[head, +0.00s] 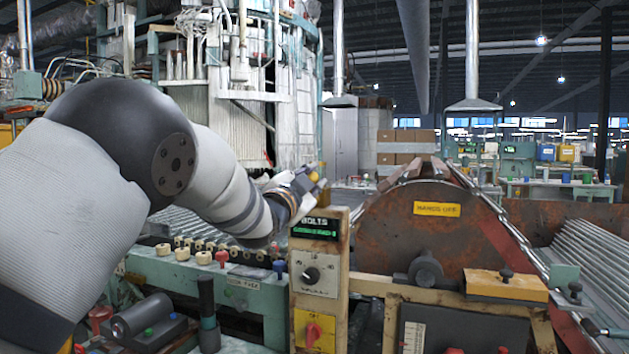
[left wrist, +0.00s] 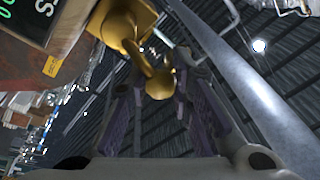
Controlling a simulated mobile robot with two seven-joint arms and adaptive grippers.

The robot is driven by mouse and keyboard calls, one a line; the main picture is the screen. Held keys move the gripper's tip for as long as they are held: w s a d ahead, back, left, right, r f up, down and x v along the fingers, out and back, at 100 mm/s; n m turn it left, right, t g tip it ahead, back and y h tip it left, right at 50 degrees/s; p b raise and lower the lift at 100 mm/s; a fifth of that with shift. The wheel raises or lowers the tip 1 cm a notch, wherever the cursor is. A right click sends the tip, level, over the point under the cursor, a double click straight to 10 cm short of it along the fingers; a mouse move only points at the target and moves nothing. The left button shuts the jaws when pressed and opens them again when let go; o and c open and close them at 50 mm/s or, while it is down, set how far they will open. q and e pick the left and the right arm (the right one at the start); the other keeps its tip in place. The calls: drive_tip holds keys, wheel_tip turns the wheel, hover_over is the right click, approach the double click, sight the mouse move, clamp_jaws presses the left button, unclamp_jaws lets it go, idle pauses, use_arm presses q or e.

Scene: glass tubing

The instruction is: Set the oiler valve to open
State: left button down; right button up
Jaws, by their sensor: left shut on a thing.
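The oiler valve (left wrist: 118,24) is a brass body with a short arm and a round knob, at the top middle of the left wrist view. In the head view a small bit of yellow shows at my gripper's tip above the wooden control post, too small to make out. My left gripper (head: 306,182) reaches in from the left above this post. In the left wrist view the fingers of my left gripper (left wrist: 158,94) stand on both sides of the brass knob and are shut on the valve handle. The exact finger contact is hard to see. My right gripper is not in view.
The post carries a green-lettered display (head: 315,228), a black dial (head: 312,274) and a red switch (head: 314,334). A bench with several small knobs (head: 204,257) lies left of it. A large rusty drum with a yellow label (head: 437,209) stands right.

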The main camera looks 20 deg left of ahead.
use_arm(q)
drive_tip(key=shift+a, duration=0.15)
drive_tip(key=c, duration=1.3)
unclamp_jaws()
drive_tip(key=shift+a, duration=0.1)
drive_tip(key=shift+s+f, duration=0.1)
drive_tip(key=shift+s, duration=0.05)
drive_tip(key=v, duration=1.1)
drive_tip(key=shift+s, duration=0.4)
